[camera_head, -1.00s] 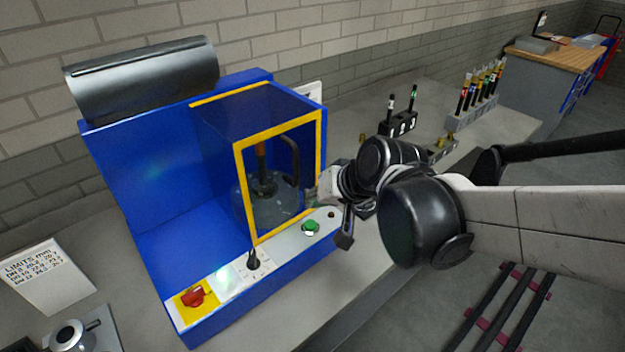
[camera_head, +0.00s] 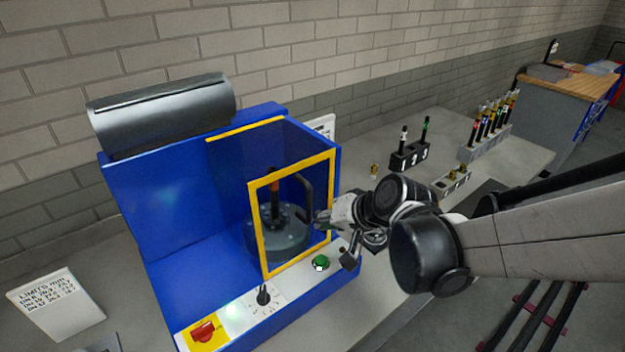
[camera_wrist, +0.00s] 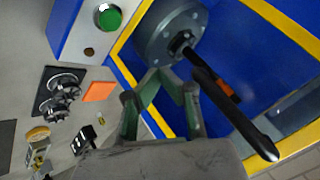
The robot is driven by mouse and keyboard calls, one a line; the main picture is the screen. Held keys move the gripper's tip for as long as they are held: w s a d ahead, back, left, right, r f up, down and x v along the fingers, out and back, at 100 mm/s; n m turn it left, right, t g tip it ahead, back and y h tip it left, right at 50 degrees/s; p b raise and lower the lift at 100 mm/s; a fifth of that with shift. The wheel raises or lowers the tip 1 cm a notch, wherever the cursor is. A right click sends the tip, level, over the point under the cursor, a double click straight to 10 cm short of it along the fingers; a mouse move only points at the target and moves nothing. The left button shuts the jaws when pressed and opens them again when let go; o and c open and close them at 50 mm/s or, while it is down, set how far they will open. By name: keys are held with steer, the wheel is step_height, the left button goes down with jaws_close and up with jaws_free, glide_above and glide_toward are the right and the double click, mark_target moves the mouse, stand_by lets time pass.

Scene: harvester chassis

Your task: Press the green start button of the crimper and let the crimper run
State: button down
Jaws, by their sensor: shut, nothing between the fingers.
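The crimper (camera_head: 170,240) is a blue machine with a yellow-framed guard (camera_head: 258,225). Its green start button (camera_head: 320,263) sits on the pale front panel by the guard's lower right corner. The button shows at the top left in the wrist view (camera_wrist: 109,18). My gripper (camera_head: 318,216) is shut and empty, above the button at the right part of the guard frame. In the wrist view, its fingertips (camera_wrist: 158,74) meet in front of the round grey crimping head (camera_wrist: 170,35), apart from the button. I cannot tell whether they touch the guard.
A dark handle (camera_head: 307,190) shows by the guard. Racks (camera_head: 410,155) stand on the bench to the right.

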mark_target(322, 259)
steer(key=shift+f, duration=0.1)
step_height(322, 259, down, 9)
steer(key=b, duration=0.7)
stand_by(1.4)
steer(key=shift+f+b, duration=0.25)
steer(key=shift+b, duration=0.35)
steer(key=shift+f+b, duration=0.45)
stand_by(0.4)
steer(key=shift+r, duration=0.15)
steer(key=shift+r+p, duration=0.7)
steer(key=shift+r, duration=0.1)
